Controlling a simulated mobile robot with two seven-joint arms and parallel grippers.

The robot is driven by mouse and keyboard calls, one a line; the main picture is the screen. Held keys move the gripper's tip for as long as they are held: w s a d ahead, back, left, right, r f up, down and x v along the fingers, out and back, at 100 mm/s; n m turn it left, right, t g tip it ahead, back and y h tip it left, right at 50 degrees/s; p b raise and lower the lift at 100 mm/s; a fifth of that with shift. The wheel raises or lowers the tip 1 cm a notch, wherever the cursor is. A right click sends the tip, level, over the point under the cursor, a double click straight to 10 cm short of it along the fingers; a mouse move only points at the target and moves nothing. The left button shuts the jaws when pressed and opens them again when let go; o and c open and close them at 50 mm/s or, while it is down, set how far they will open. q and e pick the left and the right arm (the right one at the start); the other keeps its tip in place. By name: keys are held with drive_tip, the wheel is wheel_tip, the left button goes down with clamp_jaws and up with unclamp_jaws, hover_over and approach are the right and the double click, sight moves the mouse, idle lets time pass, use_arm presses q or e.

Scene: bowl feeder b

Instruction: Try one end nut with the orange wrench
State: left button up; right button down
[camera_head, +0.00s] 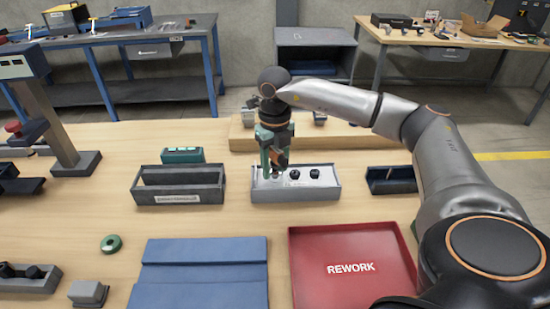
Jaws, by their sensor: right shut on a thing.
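A grey fixture box (332,193) with a light top plate stands in the middle of the wooden table. Two dark round nuts (295,174) show on its top, and a small part at its left end is mostly hidden by my gripper. My right gripper (274,170) points down over the left end of this box. It is shut on a small tool with an orange part, which looks like the orange wrench (282,158). The tool is mostly hidden by the fingers, and I cannot tell whether it touches a nut. My left gripper is not in view.
An open dark bin (180,197) stands left of the box, with a green case (183,155) behind it. A wooden rail (365,136) lies behind. A red REWORK tray (352,236) and blue mat (205,275) lie in front. A green ring (111,244) sits left.

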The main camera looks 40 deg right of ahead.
sight(275, 148)
idle(0.4)
drive_tip(key=shift+m+p, duration=0.35)
drive_tip(key=shift+m, duration=0.85)
drive_tip(key=shift+n, duration=0.6)
drive_tip(key=shift+r+p, duration=2.25)
drive_tip(key=shift+r, duration=0.25)
